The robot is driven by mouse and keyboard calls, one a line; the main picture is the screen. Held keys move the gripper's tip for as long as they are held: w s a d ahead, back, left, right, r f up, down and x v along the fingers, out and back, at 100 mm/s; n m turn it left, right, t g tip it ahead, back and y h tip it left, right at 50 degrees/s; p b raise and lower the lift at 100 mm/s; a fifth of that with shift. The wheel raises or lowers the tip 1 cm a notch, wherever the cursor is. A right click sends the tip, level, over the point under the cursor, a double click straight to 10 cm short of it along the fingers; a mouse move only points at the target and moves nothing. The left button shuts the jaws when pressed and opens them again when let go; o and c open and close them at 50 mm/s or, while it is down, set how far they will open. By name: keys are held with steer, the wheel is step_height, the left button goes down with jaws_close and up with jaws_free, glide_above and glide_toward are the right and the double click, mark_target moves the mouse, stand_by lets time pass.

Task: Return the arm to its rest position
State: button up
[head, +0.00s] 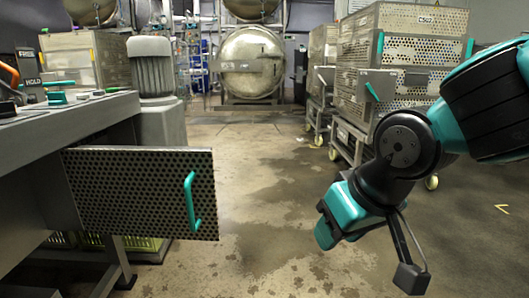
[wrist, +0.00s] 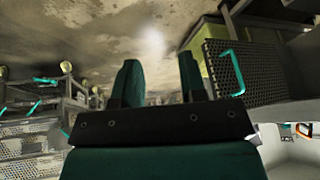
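My gripper (head: 330,225) hangs at the lower right of the head view, at the end of my teal and black arm. It is clear of the perforated panel to its left. In the wrist view my gripper (wrist: 160,82) shows two teal fingers standing apart with a gap between them. Nothing is held between the fingers. The wrist view looks upside down, with the floor at the top.
A perforated panel (head: 130,190) with a teal handle (head: 193,202) juts out below the grey counter (head: 60,130) at left. Wheeled perforated crates (head: 400,60) stand behind my arm. A round autoclave door (head: 252,63) is at the back. The wet floor (head: 255,150) between is clear.

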steer(key=s+d+r+n+g+y+p, duration=0.1)
steer(key=s+d+r+g+p, duration=0.1)
steer(key=s, duration=0.4)
steer(key=s+d+r+n+g+p, duration=0.1)
steer(key=s+d+r+g+p, duration=0.15)
steer(key=s, duration=0.35)
step_height(320, 180, up, 38)
steer(key=s+p, duration=0.1)
steer(key=p, duration=3.6)
steer(key=shift+a+f, duration=0.15)
steer(key=shift+a, duration=0.05)
steer(key=shift+a, duration=0.1)
